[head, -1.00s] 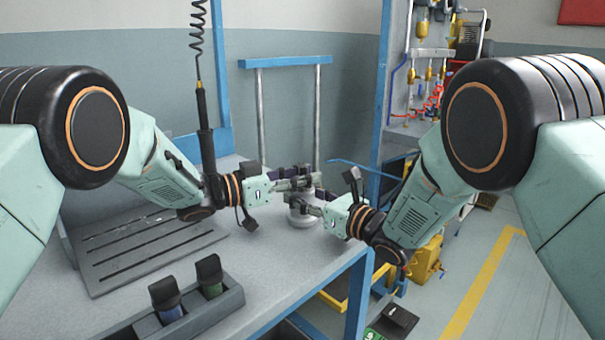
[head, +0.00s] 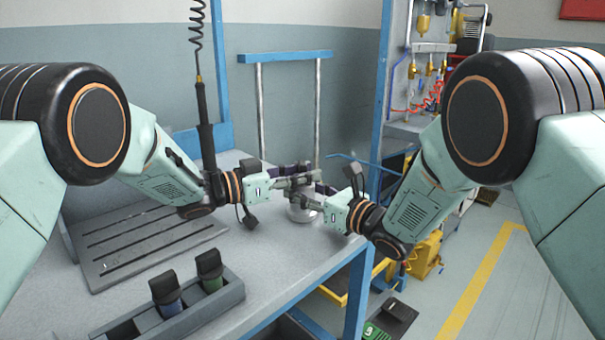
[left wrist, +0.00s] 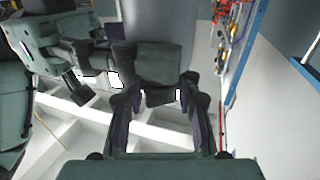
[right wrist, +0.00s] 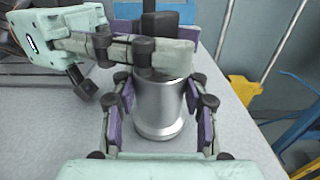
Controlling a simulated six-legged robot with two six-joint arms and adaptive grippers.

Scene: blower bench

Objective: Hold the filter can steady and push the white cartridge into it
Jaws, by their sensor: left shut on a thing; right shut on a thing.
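The filter can (right wrist: 160,107) is a smooth silver cylinder, upright in the right wrist view. In the head view only its lower part (head: 303,214) shows. My right gripper (right wrist: 161,88) is shut around the can, one finger on each side. My left gripper (head: 298,180) comes in from the left. In the right wrist view its fingers (right wrist: 125,48) lie across the can's top. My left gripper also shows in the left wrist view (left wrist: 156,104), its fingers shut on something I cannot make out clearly. The white cartridge is not clearly visible; the left fingers cover the can's mouth.
A grey slotted plate (head: 150,238) lies on the bench (head: 262,262) at left. A grey holder (head: 230,298) with two dark-capped bottles stands near the front. A dark tool (head: 205,125) hangs from a coiled cord behind my left wrist. The bench's blue edge is close at right.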

